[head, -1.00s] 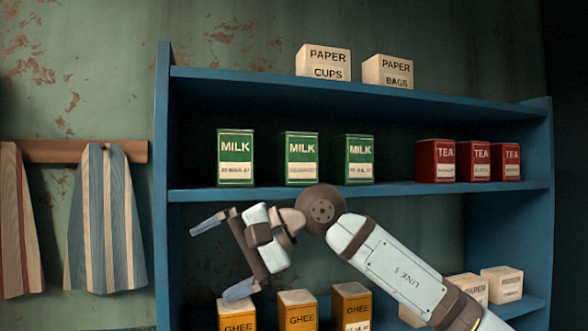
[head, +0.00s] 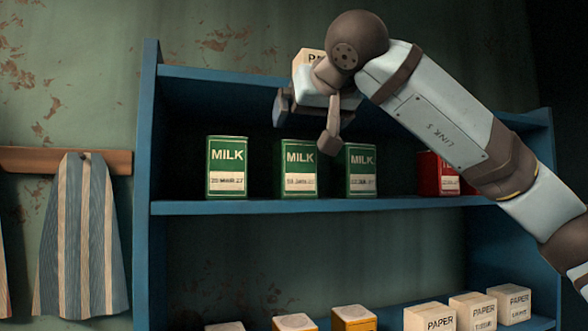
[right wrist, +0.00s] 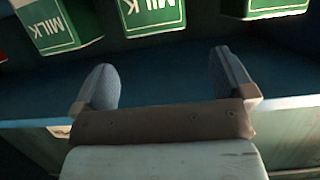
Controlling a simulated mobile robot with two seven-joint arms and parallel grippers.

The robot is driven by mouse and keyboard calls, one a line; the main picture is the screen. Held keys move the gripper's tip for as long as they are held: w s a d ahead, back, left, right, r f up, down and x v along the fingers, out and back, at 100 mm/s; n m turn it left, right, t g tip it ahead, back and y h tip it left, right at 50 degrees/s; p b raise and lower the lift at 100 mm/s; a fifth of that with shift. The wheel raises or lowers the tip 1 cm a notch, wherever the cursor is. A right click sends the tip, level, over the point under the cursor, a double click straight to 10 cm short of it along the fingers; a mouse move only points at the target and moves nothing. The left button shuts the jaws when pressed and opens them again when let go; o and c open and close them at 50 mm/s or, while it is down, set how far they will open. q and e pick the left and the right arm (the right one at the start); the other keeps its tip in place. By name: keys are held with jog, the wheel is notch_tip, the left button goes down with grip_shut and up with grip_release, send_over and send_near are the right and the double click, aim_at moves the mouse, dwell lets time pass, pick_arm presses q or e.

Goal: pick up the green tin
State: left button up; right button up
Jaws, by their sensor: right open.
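Three green milk tins stand upright on the middle shelf in the head view: the left one (head: 227,167), the middle one (head: 295,170) and the right one (head: 357,171). My right gripper (head: 306,122) is open and empty, in front of the shelf at about the height of the tins' tops. In the right wrist view the tins appear upside down beyond the open fingers (right wrist: 165,85), with a middle tin (right wrist: 152,14) almost straight ahead. Nothing is between the fingers. My left gripper is out of view.
The blue shelf board (head: 260,207) carries the tins. A red tin (head: 437,175) stands to their right, partly behind my arm.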

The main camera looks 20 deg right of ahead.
aim_at(294, 143)
jog(key=p+x, duration=0.1)
jog(key=x, duration=0.9)
jog(key=shift+d+f+p, duration=0.1)
jog(key=shift+d+p, duration=0.15)
jog(key=shift+p, duration=0.1)
jog(key=shift+s, duration=0.2)
jog(key=shift+c, duration=0.2)
jog(key=c, duration=1.5)
jog(key=shift+r, duration=0.25)
